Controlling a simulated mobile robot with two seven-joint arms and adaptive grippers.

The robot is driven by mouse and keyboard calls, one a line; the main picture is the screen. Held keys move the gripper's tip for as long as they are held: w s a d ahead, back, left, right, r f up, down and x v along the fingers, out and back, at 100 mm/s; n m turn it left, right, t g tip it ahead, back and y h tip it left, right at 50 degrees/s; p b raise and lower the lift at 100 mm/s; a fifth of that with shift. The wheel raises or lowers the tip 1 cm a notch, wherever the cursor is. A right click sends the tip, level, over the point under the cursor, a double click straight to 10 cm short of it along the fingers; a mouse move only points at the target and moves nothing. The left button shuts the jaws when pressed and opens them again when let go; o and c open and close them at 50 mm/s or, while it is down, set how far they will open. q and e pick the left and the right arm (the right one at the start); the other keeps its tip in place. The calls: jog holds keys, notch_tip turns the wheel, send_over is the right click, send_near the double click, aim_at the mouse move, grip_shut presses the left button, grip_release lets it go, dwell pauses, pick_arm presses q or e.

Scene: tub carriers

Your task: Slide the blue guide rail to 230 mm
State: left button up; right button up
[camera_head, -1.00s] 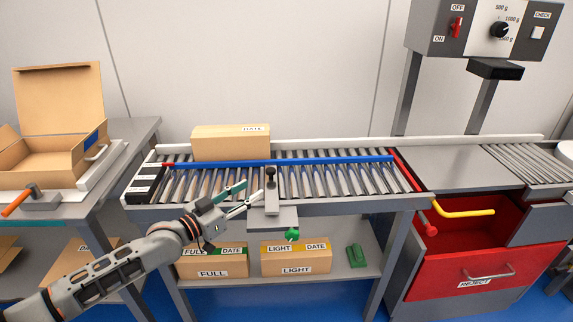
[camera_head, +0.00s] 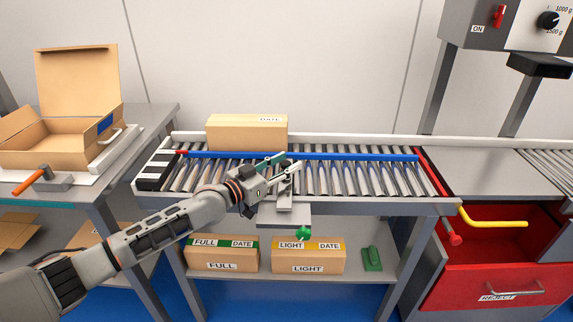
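The blue guide rail (camera_head: 350,157) lies lengthwise over the conveyor rollers, in front of a carton. A grey bracket (camera_head: 285,198) stands at the conveyor's front edge, below the rail. A green knob (camera_head: 303,233) hangs under the bracket's plate. My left gripper (camera_head: 284,162) is over the front of the conveyor at the bracket's top, close to the rail. Its two fingers are apart, and I see nothing held between them. The fingers mostly hide the black knob on top of the bracket, and I cannot tell whether they touch it. My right gripper is out of view.
A closed carton (camera_head: 247,132) stands on the rollers behind the rail. A red bar (camera_head: 434,172) crosses the conveyor's right end, beside the red reject bin (camera_head: 500,285). Labelled boxes (camera_head: 222,254) sit on the shelf below. An open carton (camera_head: 70,140) is on the left table.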

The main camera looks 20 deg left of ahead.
pick_arm(q)
jog(key=shift+w, duration=0.1)
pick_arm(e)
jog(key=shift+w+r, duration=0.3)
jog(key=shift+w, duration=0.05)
